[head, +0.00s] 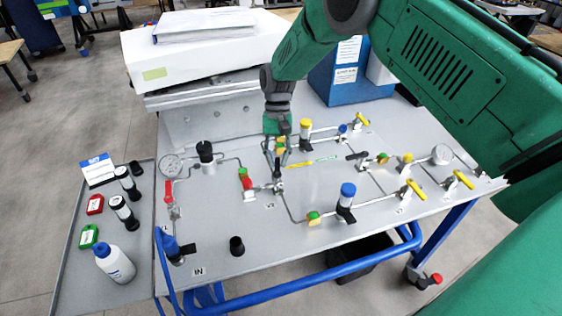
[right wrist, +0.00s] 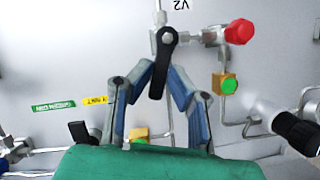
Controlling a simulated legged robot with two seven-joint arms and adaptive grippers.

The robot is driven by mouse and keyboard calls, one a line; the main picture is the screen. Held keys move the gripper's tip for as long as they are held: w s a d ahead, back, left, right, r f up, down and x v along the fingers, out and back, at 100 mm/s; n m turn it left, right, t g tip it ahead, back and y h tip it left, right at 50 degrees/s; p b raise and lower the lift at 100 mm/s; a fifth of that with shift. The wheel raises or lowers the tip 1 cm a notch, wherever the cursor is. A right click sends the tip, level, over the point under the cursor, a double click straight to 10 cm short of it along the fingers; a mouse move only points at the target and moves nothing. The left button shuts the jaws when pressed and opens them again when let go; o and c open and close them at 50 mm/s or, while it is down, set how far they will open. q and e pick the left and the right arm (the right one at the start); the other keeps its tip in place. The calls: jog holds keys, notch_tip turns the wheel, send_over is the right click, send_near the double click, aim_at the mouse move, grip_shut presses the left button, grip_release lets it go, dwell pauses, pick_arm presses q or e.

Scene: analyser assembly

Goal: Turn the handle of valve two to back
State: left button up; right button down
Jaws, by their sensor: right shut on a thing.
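The black handle of valve two (right wrist: 162,62) shows in the right wrist view, beside the V2 label (right wrist: 180,4). It runs from its pivot at the top of the picture down between my right gripper's fingers. My right gripper (right wrist: 164,80) is shut on this handle, one blue-grey finger on each side. In the head view my right gripper (head: 279,168) reaches straight down to valve two (head: 278,187) at the middle of the panel. The fingers hide most of the handle there. My left gripper is in neither view.
A red knob (right wrist: 240,31) and a yellow-green fitting (right wrist: 228,83) stand close to the valve. A blue-capped cylinder (head: 347,195) and a pressure gauge (head: 171,165) stand on the panel (head: 330,245). A side tray (head: 75,275) holds a white bottle (head: 114,264).

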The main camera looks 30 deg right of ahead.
jog(key=shift+w+a+f+n+h, duration=0.1)
jog(key=shift+a+n+h, duration=0.2)
jog(key=shift+n, duration=0.6)
jog(key=shift+w+a+n+h, duration=0.1)
jog(key=shift+a+n+h, duration=0.2)
jog(key=shift+n, duration=0.6)
jog(key=shift+b, duration=0.3)
jog(key=c, duration=1.5)
grip_release()
jog(key=shift+c, duration=0.2)
jog(key=shift+w+r, duration=0.15)
jog(key=shift+r, duration=0.15)
jog(key=v, duration=1.1)
jog(key=shift+w, duration=0.3)
